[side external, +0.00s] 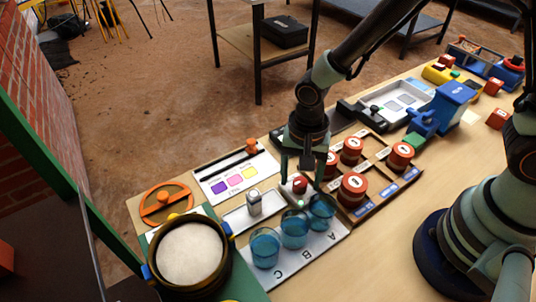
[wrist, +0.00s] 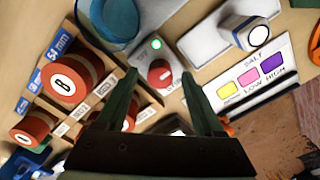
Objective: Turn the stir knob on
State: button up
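The stir knob (wrist: 160,73) is a red knob on a small white plate (wrist: 150,53), with a green indicator (wrist: 156,44) beside it. Part of the plate's lettering is hidden by a finger. The knob also shows in the side external view (side external: 299,186), below my gripper (side external: 297,165). In the wrist view my gripper (wrist: 160,78) is open, with the knob in the picture gap between its dark green fingertips. Nothing is held between the fingers. I cannot tell whether either finger touches the knob.
Blue cups (side external: 294,229) stand in front of the knob. Several red-topped weights (side external: 353,186) sit in a wooden rack to the right. A small white-and-metal bottle (side external: 254,202) stands left of the knob. A coloured salt card (side external: 236,176) lies behind. A round pan (side external: 188,252) is at the left front.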

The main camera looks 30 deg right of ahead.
aim_at(300, 181)
jog(key=shift+r, duration=0.15)
notch_tip(300, 181, up, 12)
dwell(0.7)
jog(key=d+r+n+t, duration=0.2)
jog(key=d+r+n, duration=0.2)
jog(key=d, duration=0.4)
jog(key=s+d+r+n+t, duration=0.1)
jog(key=d+r+n+t, duration=0.2)
jog(key=d+r+n, duration=0.2)
jog(key=d, duration=0.3)
jog(key=shift+s+d+r+t, duration=0.15)
jog(key=shift+d+r+t, duration=0.1)
jog(key=shift+d+t, duration=0.05)
